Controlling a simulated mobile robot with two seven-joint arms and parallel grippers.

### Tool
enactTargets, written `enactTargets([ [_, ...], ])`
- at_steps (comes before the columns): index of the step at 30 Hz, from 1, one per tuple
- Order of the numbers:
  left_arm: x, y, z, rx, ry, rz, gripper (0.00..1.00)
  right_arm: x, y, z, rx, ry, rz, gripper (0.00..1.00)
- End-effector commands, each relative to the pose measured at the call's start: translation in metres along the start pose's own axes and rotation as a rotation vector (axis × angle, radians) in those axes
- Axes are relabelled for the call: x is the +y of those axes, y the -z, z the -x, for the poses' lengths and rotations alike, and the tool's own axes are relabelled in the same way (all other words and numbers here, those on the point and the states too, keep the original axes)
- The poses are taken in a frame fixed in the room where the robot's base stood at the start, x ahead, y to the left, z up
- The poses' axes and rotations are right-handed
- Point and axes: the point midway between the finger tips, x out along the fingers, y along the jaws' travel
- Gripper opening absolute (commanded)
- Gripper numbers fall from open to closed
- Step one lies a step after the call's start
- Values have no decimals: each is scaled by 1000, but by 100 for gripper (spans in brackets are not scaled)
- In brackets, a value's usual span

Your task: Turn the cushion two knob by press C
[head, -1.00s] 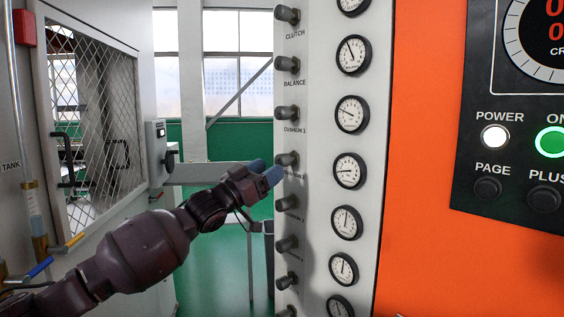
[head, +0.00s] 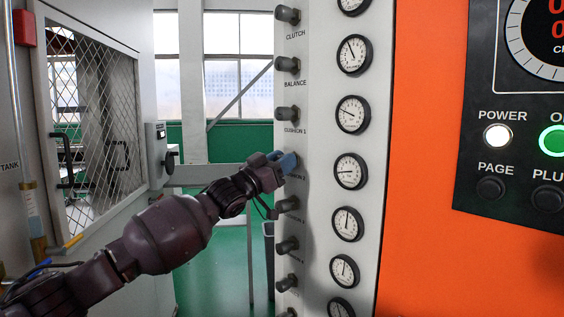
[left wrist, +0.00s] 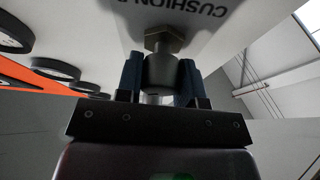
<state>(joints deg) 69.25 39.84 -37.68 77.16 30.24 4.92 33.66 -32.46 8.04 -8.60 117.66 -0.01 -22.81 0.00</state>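A row of grey knobs runs down the white panel. The cushion two knob shows in the left wrist view (left wrist: 162,72), with part of its CUSHION label above it. In the head view it is mostly hidden behind my left gripper (head: 283,160). In the left wrist view the blue fingers of my left gripper (left wrist: 162,82) stand on either side of this knob, against its sides, and look shut on it. My right gripper is not in view. The press's white gauge panel (head: 318,120) stands upright with its labels beside the knobs.
The cushion one knob (head: 286,114) is just above and another knob (head: 287,204) just below my left gripper. Round gauges, such as this one (head: 350,171), line the panel to the right. A black control panel (head: 510,190) is on the orange face. A mesh door (head: 95,120) stands left.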

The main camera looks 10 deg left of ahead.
Motion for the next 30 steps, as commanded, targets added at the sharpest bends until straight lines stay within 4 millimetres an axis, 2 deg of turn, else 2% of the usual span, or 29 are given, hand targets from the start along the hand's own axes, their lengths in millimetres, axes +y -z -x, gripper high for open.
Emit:
enactTargets([
  [1,0,0,0,0,0,0,24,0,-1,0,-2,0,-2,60],
  [3,0,0,0,0,0,0,13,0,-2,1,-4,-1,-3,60],
  [4,0,0,0,0,0,0,11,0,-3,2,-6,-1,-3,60],
  [11,0,0,0,-1,-9,-21,11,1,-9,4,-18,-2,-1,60],
  [17,0,1,0,0,-42,-104,11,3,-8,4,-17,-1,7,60],
  [30,1,2,0,0,-185,-449,11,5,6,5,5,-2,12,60],
])
